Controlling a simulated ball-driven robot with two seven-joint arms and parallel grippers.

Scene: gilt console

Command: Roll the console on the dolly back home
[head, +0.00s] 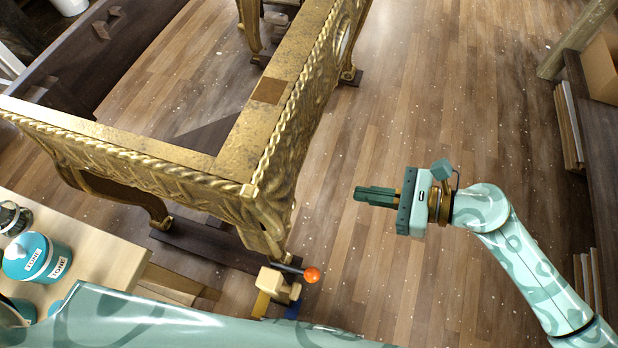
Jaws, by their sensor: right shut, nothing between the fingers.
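The gilt console (225,152) stands in the left and middle of the head view, an ornate gold frame with carved rope edges and an open top. Its curved legs rest on dark boards of a dolly (215,248). A short lever with an orange ball knob (312,275) sticks out near the console's front corner, beside a wooden block (278,284). My right gripper (374,196) is shut and empty, pointing left, to the right of the console and apart from it. My left gripper is not in view.
A pale bench (100,250) at lower left holds a teal labelled jar (36,257). A dark shelf (598,140) with boards and a cardboard box (603,65) stands at the right. The wooden floor (450,80) right of the console is clear.

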